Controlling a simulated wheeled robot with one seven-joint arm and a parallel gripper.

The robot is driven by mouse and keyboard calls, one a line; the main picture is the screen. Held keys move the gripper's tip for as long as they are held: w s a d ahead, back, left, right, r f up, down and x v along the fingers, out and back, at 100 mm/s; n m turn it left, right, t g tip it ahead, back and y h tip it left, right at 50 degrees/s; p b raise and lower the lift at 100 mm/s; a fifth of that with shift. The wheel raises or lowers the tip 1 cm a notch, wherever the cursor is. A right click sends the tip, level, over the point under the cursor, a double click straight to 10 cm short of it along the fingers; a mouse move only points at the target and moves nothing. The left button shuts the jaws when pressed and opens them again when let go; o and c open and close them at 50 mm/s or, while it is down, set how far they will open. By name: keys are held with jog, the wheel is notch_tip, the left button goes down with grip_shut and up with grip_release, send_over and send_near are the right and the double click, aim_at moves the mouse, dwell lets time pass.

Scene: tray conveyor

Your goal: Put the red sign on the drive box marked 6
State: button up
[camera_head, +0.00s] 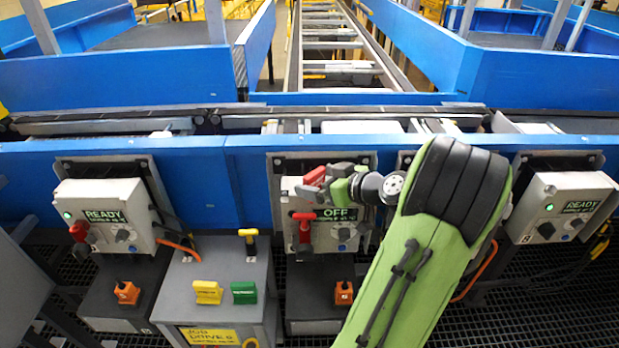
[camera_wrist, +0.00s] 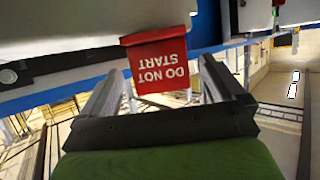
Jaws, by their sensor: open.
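The red sign (camera_wrist: 158,66) reads "DO NOT START" and appears upside down in the wrist view. Its upper edge meets a pale box edge. My gripper (camera_wrist: 158,78) is open, with one finger on each side of the sign. In the head view, the red sign (camera_head: 308,190) is at the upper left of the middle drive box (camera_head: 322,238), labelled OFF. My gripper (camera_head: 328,184) is in front of that box's upper part. I cannot read a 6 on this box. My arm hides most of another box position to its right.
READY drive boxes stand at left (camera_head: 105,215) and right (camera_head: 565,205). A grey stand (camera_head: 215,285) holds yellow (camera_head: 208,292) and green (camera_head: 244,292) tags and a yellow-handled piece (camera_head: 248,241). A red handle (camera_head: 304,228) projects from the middle box. The blue conveyor side runs behind.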

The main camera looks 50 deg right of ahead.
jog(key=v, duration=0.8)
jog(key=shift+p, duration=0.3)
jog(key=shift+s, duration=0.1)
